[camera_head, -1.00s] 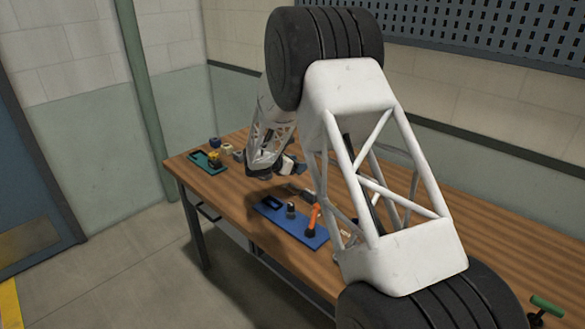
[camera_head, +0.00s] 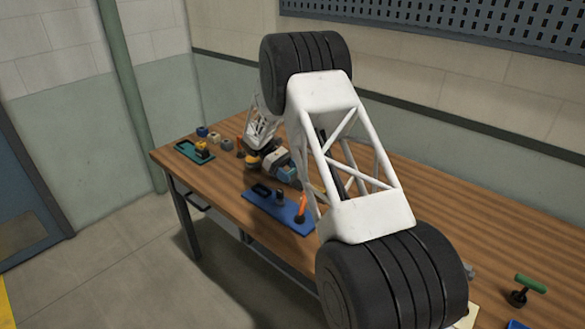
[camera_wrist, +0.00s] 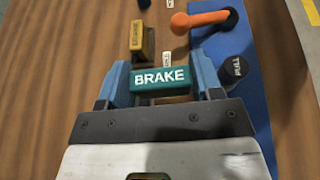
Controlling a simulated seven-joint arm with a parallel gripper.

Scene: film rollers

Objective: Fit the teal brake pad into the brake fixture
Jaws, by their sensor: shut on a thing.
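The teal brake pad (camera_wrist: 160,79), marked BRAKE in white, sits between the two blue fingers of my gripper (camera_wrist: 162,72) in the wrist view. My gripper is shut on it. In the head view my gripper (camera_head: 286,171) is low over the table, just behind the blue plate fixture (camera_head: 262,203); the pad cannot be made out there. A teal plate fixture (camera_head: 203,154) with a yellow part stands at the table's far left end. No readable label shows which fixture is the brake fixture.
The blue plate carries an orange lever (camera_wrist: 203,20) and a black PULL knob (camera_wrist: 234,68). A yellow block (camera_wrist: 141,40) stands beyond the pad. Small blocks (camera_head: 214,138) stand near the teal fixture. A green-handled tool (camera_head: 528,287) is at the right.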

